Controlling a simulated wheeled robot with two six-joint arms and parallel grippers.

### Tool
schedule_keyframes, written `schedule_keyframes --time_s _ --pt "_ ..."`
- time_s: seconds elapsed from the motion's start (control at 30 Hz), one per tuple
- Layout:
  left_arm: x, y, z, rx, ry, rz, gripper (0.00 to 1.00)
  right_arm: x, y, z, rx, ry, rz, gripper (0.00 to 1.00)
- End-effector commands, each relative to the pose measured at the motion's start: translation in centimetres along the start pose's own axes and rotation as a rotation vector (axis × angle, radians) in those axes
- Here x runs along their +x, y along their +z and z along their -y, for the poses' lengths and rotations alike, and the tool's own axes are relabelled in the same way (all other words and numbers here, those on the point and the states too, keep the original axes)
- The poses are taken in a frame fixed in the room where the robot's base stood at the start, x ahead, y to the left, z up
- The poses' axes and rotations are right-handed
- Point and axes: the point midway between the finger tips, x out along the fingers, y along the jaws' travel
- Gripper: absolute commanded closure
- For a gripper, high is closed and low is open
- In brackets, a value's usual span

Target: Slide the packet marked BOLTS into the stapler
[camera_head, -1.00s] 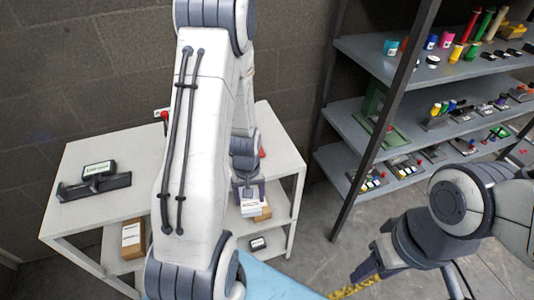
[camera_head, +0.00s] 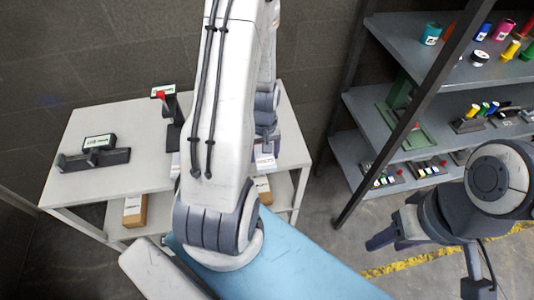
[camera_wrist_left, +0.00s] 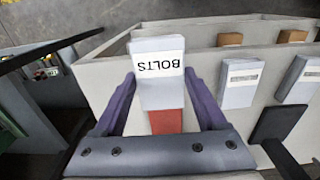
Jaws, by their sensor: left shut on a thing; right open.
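My left gripper (camera_wrist_left: 160,95) is shut on a white packet marked BOLTS (camera_wrist_left: 157,72), whose lettering is upside down in the left wrist view. In the head view this packet (camera_head: 264,160) shows below the gripper (camera_head: 266,140), over the right part of the white table; I cannot tell whether it touches the table. A dark upright device with a red knob (camera_head: 172,125), possibly the stapler, stands on the table left of my left arm, which partly hides it. A red part (camera_wrist_left: 166,121) shows just behind the packet. My right gripper (camera_head: 380,238) is open and empty, away from the table.
A black holder with a labelled block (camera_head: 95,157) sits at the table's left. Two more white packets (camera_wrist_left: 241,82) (camera_wrist_left: 302,78) show in the left wrist view. Brown boxes (camera_head: 134,210) lie on the lower shelf. A grey shelving unit (camera_head: 425,98) stands at the right.

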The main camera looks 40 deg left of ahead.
Motion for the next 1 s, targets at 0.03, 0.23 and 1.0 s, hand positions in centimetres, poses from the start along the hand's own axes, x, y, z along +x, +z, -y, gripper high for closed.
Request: schedule_keyframes --time_s 0.03,0.23,1.0 --pt "0.3 -0.5 0.0 -0.001 0.000 0.001 0.82 0.2 0.0 0.0 0.000 0.000 0.000 0.50" --pt "0.9 -2.4 0.0 -0.001 0.000 0.000 0.82 0.7 0.0 -0.1 0.001 0.000 0.000 0.50" --pt "2.7 -9.2 0.0 0.001 0.000 0.001 0.82 1.7 0.1 -0.1 0.000 0.000 0.000 0.50"
